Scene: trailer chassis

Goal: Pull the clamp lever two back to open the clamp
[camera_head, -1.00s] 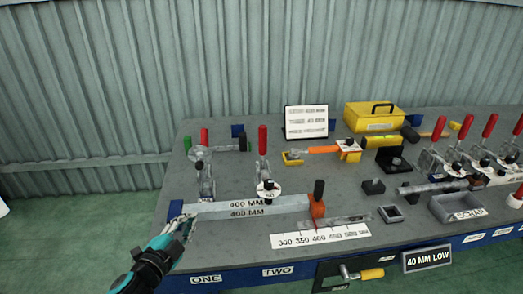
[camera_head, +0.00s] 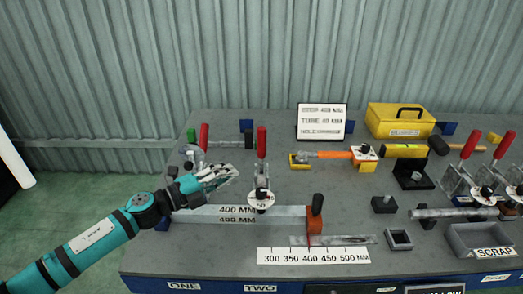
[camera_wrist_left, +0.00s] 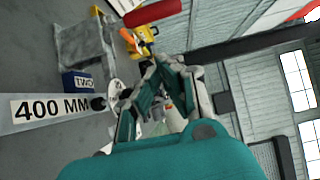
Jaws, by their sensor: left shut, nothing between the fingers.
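Clamp two (camera_head: 262,178) stands on the grey bench with its red lever (camera_head: 262,142) upright and a white disc (camera_head: 261,201) at its front. My left gripper (camera_head: 234,173) is shut and empty, just left of the clamp below the red grip, apparently not touching it. In the left wrist view the gripper fingers (camera_wrist_left: 165,75) fill the middle, and a red grip (camera_wrist_left: 153,12) shows above them, with a blue block marked TWO (camera_wrist_left: 78,82) to the left. A second red lever (camera_head: 204,136) stands upright behind my gripper; its clamp is partly hidden. My right gripper is not in view.
A long bar marked 400 MM (camera_head: 280,213) lies in front of the clamp, ending at an orange stop with a black knob (camera_head: 315,205). An orange-handled tool (camera_head: 330,155), yellow toolbox (camera_head: 400,120) and scrap tray (camera_head: 460,240) are to the right.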

